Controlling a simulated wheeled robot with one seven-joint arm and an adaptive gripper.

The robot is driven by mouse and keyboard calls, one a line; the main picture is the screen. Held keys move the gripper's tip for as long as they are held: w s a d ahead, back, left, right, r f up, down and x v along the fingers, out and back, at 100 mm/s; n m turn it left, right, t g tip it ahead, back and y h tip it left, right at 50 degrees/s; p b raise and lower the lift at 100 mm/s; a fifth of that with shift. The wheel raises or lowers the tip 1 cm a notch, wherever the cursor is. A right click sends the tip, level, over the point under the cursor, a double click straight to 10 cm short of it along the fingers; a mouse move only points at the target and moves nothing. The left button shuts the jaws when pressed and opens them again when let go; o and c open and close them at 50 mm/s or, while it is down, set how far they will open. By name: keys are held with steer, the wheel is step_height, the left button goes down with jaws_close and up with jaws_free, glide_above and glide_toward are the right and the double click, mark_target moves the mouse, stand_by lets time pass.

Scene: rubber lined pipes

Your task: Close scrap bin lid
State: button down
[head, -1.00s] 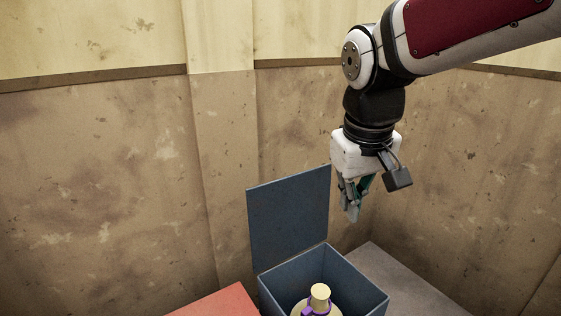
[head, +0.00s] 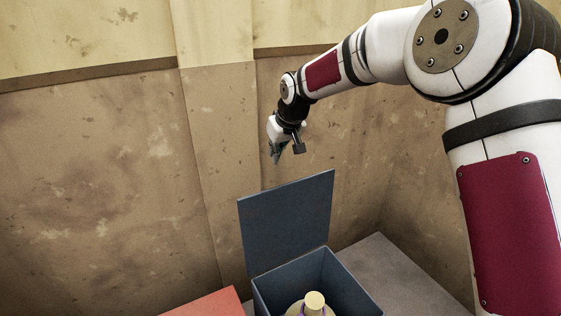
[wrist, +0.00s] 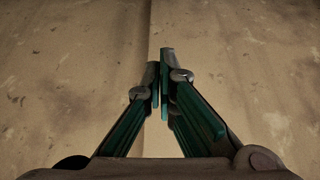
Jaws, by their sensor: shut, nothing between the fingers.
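The scrap bin (head: 345,279) is a dark blue-grey open box at the bottom of the head view. Its flat lid (head: 288,222) stands up, leaning slightly back, along the bin's rear edge. My gripper (head: 275,160) is behind and above the lid's top edge, near the wall, and points down. Its fingertips appear apart from the lid. In the wrist view my gripper (wrist: 161,62) has its green-sided fingers closed together, with nothing between them. Neither bin nor lid shows in the wrist view.
A yellowish-capped bottle (head: 314,302) stands inside the bin. A red surface (head: 215,303) lies left of the bin and a grey surface (head: 390,272) right of it. The stained wall (head: 100,180) is close behind the lid and gripper.

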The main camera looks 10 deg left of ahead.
step_height(320, 180, down, 9)
steer(key=shift+r+p, duration=0.15)
steer(key=shift+p, duration=0.3)
steer(key=shift+w, duration=0.1)
stand_by(0.5)
